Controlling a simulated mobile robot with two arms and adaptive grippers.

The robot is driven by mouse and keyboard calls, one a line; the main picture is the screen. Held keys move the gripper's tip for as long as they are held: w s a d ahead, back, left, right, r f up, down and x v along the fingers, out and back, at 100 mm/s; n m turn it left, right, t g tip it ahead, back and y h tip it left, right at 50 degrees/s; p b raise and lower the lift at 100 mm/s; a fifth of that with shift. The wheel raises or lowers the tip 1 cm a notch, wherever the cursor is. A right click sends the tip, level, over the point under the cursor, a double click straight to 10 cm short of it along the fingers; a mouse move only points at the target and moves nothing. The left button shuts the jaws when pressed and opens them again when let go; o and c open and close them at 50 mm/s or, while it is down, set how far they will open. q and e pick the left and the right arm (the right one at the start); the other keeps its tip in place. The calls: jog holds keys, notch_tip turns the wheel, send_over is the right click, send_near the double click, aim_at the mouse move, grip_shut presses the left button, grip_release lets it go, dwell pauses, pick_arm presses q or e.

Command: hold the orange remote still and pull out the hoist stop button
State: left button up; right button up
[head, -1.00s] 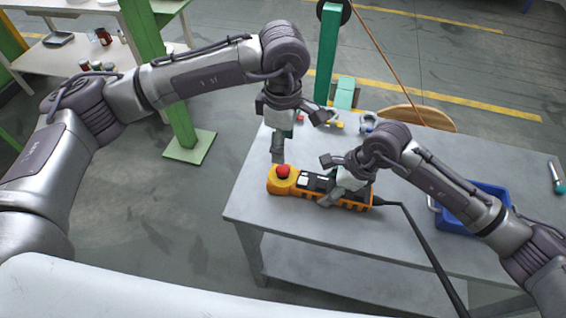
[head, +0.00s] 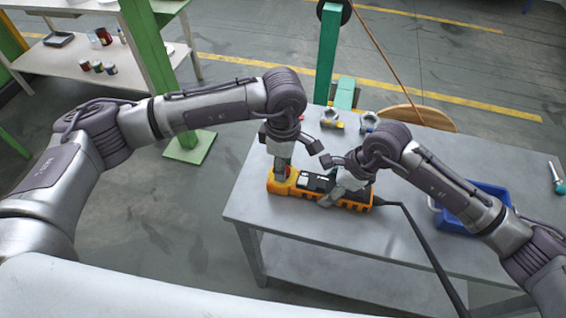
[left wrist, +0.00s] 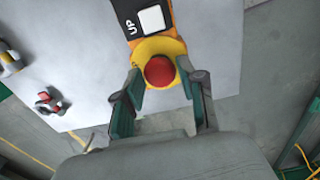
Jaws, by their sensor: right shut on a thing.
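The orange remote (head: 357,205) lies on the grey table, with its yellow end to the left and a black cable at its right end. My right gripper (head: 331,196) is shut on the remote's middle. My left gripper (head: 284,180) points down over the yellow end and mostly hides the red stop button in the head view. In the left wrist view, the round red stop button (left wrist: 159,71) sits on the yellow end, beside a white UP key (left wrist: 151,19). The left gripper's open fingers (left wrist: 160,104) stand apart, one on each side of the button's near side.
The grey table (head: 300,235) has a blue bin (head: 462,220) at the right. Small metal parts (head: 368,122) and a round wooden piece (head: 425,116) are at the back. A teal-handled tool (head: 557,185) lies far right. The front of the table is clear.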

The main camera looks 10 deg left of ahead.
pick_arm(q)
grip_shut()
jog(key=shift+r, duration=0.55)
jog(key=o, duration=0.6)
grip_release()
notch_tip(320, 180, up, 12)
pick_arm(e)
jog(key=o, duration=1.7)
jog(key=shift+c, duration=0.2)
